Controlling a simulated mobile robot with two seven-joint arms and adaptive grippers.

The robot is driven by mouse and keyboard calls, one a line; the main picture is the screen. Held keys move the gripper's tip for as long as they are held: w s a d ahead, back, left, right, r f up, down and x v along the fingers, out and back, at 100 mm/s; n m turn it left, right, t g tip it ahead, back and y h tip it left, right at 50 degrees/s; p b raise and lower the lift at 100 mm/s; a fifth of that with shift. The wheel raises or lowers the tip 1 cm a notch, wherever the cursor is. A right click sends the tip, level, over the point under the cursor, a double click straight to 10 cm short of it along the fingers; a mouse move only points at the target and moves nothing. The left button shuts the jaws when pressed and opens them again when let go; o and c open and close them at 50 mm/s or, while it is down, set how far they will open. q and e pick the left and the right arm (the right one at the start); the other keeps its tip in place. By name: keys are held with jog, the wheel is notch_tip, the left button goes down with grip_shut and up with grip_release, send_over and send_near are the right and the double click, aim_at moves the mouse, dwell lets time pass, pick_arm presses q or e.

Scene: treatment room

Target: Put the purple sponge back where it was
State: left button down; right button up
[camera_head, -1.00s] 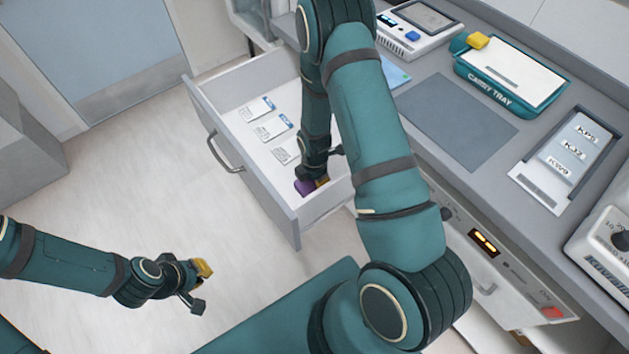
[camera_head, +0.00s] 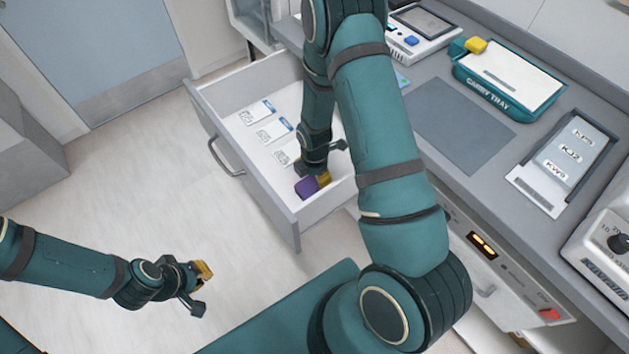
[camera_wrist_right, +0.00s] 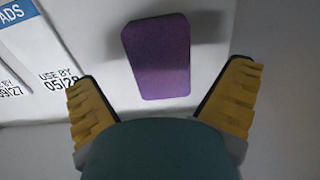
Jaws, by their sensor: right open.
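The purple sponge (camera_head: 307,187) lies in the open drawer (camera_head: 292,221), at the end nearest the drawer's front right corner. In the right wrist view the sponge (camera_wrist_right: 157,56) lies flat on the drawer floor, with white packets beside it on the left. My right gripper (camera_head: 328,174) reaches down into the drawer just beside the sponge. Its yellow fingers (camera_wrist_right: 161,103) are spread wide and touch nothing, and the sponge lies ahead between them. My left gripper (camera_head: 200,285) hangs over the floor, away from the drawer, with nothing visible in it.
Several white packets (camera_head: 268,131) lie in a row in the drawer. My right arm crosses above the drawer's right side.

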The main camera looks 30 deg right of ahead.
aim_at(315, 183)
notch_tip(315, 183, up, 8)
jog(key=p, duration=0.1)
jog(key=shift+r+p, duration=0.2)
jog(key=shift+p, duration=0.1)
jog(key=shift+r, duration=0.1)
